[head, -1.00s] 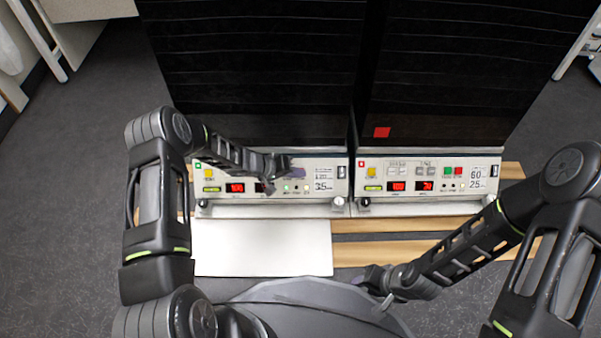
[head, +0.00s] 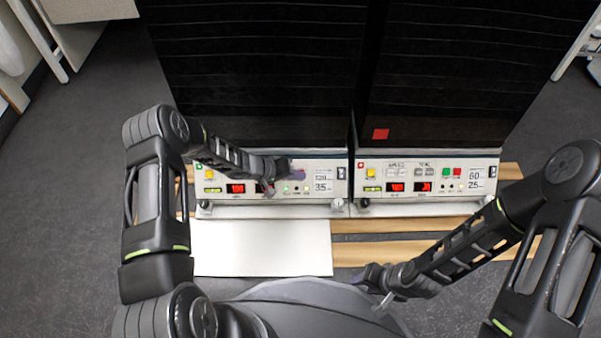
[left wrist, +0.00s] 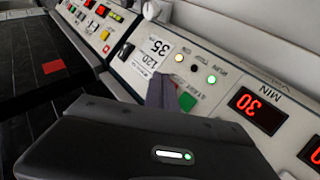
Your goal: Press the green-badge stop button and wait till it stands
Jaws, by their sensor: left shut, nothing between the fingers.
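The green-badge shaker's panel (head: 325,168) is the left of two, with a green badge (head: 199,167) at its upper left corner. My left gripper (head: 289,170) is shut and empty, its tip over this panel's button area. In the left wrist view the grey fingertips (left wrist: 160,92) are at the panel beside the green start button (left wrist: 187,102). The stop button is not visible; the fingers cover the spot beside start. I cannot tell whether they touch it.
The red-badge shaker's panel (head: 480,170) stands close on the right, with lit red displays. My right gripper (head: 375,282) is low at centre right, away from both panels. A white board (head: 262,248) lies in front of the left shaker. Tall dark housings rise behind the panels.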

